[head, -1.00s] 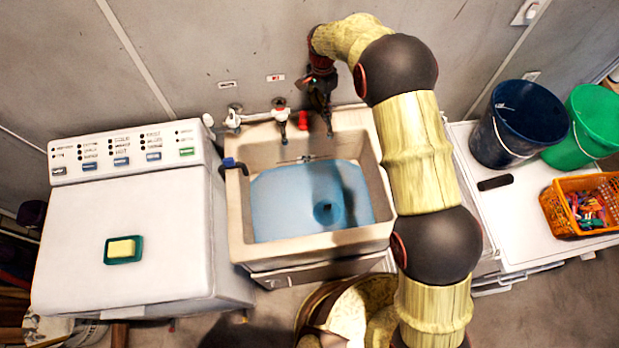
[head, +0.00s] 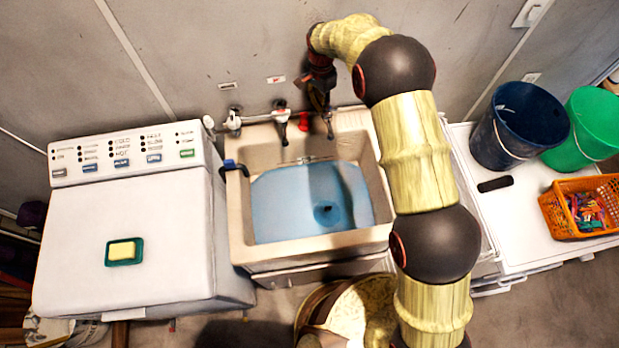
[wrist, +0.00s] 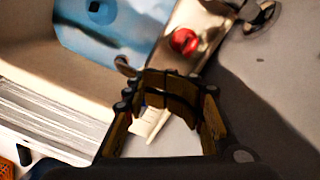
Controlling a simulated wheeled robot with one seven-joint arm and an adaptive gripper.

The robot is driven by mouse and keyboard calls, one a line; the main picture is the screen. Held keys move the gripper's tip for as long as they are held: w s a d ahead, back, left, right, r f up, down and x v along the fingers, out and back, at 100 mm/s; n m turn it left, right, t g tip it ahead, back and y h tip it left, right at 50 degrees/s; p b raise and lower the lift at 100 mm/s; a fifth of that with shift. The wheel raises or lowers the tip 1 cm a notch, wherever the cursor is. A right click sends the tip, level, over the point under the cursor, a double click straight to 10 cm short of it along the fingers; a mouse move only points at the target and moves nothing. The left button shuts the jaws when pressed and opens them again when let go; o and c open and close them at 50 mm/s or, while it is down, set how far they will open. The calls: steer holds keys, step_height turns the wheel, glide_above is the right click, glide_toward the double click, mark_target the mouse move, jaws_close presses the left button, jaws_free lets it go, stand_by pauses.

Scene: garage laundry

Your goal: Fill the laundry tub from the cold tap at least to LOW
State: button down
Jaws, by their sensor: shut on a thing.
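The tub (head: 240,215) is a beige sink below the wall taps, with blue-tinted water (head: 285,205) over its floor and the round drain (head: 327,213) showing through. I cannot read a LOW mark. My gripper (head: 322,103) is at the wall above the tub's back right corner. In the wrist view my gripper (wrist: 168,95) is shut around a white lever-like piece (wrist: 150,122), seen between its fingers; the fingers hide part of it. A tap with a white body (head: 234,121) and a metal spout (head: 282,116) are left of my gripper. A red piece (head: 303,121) sits beside it.
A washing machine (head: 130,235) with a soap dish (head: 125,252) stands left. At right, a white counter (head: 515,215) holds a dark blue bucket (head: 515,125), a green bucket (head: 590,125) and an orange basket (head: 565,220). A blue clip (head: 236,167) sits on the tub's left rim.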

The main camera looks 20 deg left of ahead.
step_height(320, 180, up, 7)
steer(key=w+p, duration=0.1)
steer(key=p, duration=0.1)
steer(key=shift+d, duration=0.25)
